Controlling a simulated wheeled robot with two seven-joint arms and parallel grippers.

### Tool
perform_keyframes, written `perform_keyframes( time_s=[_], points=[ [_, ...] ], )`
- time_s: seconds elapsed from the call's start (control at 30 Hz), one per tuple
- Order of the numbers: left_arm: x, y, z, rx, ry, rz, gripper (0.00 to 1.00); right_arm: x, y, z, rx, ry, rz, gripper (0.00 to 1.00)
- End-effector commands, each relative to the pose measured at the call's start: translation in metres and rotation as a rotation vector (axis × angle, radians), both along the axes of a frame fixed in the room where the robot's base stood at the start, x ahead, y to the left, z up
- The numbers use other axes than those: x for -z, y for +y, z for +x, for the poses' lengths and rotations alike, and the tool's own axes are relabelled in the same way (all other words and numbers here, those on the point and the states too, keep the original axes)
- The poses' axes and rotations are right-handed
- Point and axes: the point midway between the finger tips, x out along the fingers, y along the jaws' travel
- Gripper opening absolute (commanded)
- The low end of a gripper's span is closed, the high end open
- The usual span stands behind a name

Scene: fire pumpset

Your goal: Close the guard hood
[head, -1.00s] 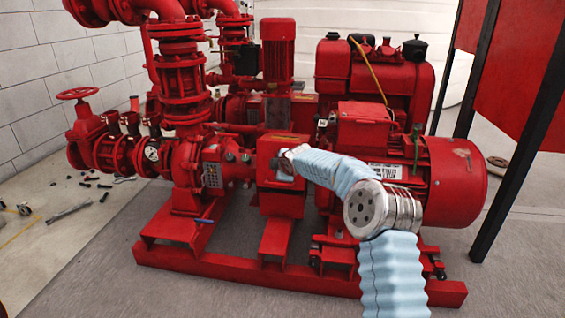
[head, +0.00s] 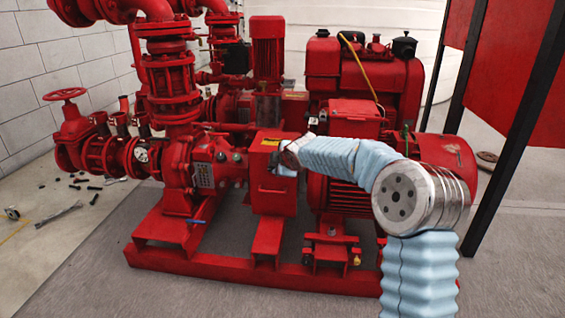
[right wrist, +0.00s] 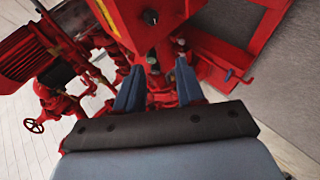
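The guard hood (head: 272,190) is a red box between the pump on the left and the red motor on the right. It has a yellow label on its sloping top and a handle-like bar on its front. Whether it is fully closed cannot be told. My right gripper (head: 285,165) is at the hood's upper right, largely hidden by its own wrist. In the right wrist view, the right gripper (right wrist: 158,88) has two blue-grey fingers spread apart with no held object clear between them. A red part with a dark knob (right wrist: 150,17) is just ahead. My left gripper is not in view.
The motor (head: 345,190) stands close behind my right forearm. The pump (head: 200,165) and a handwheel valve (head: 66,95) stand left. The red base frame (head: 200,262) runs along the front. Black posts (head: 515,125) stand at the right. Loose tools (head: 60,213) lie on the left floor.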

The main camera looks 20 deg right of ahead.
Motion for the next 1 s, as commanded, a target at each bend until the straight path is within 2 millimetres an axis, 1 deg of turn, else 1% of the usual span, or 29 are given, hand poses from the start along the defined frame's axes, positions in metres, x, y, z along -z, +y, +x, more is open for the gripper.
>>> perform_keyframes(
  time_s=[0.03, 0.1, 0.2, 0.3, 0.8, 0.87, 0.93, 0.97, 1.0],
  points=[
    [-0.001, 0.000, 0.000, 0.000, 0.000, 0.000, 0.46, -0.008, 0.000, -0.009, 0.000, -0.002, -0.001, 0.38],
    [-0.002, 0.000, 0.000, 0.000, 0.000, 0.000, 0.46, -0.014, 0.001, -0.018, 0.000, -0.001, -0.001, 0.38],
    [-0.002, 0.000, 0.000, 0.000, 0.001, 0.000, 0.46, -0.021, 0.002, -0.028, 0.000, -0.001, -0.001, 0.38],
    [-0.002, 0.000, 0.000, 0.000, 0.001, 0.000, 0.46, -0.024, 0.002, -0.032, 0.000, 0.000, 0.000, 0.38],
    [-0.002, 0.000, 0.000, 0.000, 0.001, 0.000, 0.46, -0.023, 0.003, -0.033, -0.001, 0.002, 0.002, 0.38],
    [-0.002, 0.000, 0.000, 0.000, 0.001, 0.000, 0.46, -0.015, 0.006, -0.034, 0.000, 0.013, 0.018, 0.38],
    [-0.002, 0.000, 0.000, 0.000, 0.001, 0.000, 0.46, 0.007, 0.015, -0.036, 0.004, 0.041, 0.060, 0.38],
    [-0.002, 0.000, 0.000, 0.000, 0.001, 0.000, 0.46, 0.021, 0.021, -0.038, 0.008, 0.060, 0.089, 0.38],
    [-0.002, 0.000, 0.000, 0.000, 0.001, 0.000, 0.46, 0.043, 0.030, -0.041, 0.017, 0.091, 0.138, 0.38]
  ],
)
